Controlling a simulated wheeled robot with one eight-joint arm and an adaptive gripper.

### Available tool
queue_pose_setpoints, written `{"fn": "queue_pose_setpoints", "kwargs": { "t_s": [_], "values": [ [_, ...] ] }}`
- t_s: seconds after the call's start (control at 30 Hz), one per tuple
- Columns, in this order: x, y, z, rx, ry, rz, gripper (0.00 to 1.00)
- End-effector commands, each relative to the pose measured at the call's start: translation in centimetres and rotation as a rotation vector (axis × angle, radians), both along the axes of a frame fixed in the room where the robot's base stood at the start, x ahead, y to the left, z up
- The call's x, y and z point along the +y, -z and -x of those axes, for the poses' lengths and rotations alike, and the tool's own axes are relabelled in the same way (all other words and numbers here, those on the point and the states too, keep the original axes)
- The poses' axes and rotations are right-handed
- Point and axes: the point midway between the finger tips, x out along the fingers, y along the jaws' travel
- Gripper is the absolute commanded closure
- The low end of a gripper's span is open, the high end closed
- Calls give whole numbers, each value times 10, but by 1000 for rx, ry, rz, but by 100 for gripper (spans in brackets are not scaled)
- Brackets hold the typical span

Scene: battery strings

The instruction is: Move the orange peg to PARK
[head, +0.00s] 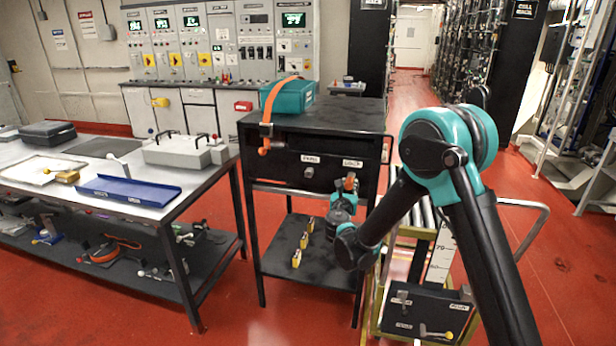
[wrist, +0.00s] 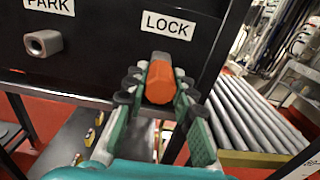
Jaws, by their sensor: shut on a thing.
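The orange peg (wrist: 160,84) is just below the LOCK label (wrist: 168,25) on the black panel (wrist: 110,55); its hexagonal end faces the wrist camera. It also shows small in the head view (head: 349,183). My gripper (wrist: 158,88) is shut on the peg, with finger pads on both sides of it. The fingers hide the peg's base, so I cannot tell how far it sits in a socket. The grey PARK socket (wrist: 43,43) is to the left under the PARK label (wrist: 48,5); its opening looks empty. It also shows in the head view (head: 309,172).
An orange strap (head: 266,130) hangs over the panel's left front from a teal box (head: 290,97). Yellow blocks (head: 297,257) lie on the shelf below. A roller conveyor (wrist: 250,110) stands to the right. A workbench (head: 110,190) with a blue tray is at left.

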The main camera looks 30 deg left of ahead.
Motion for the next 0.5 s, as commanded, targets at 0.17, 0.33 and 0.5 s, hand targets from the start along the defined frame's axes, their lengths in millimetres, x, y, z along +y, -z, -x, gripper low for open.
{"fn": "queue_pose_setpoints", "kwargs": {
  "t_s": [0.17, 0.33, 0.5],
  "values": [
    [-1, 0, 4, 0, 0, 0, 100],
    [-2, 0, 8, 0, 0, 0, 100],
    [-3, 0, 11, 0, 0, 0, 100]
  ]
}}
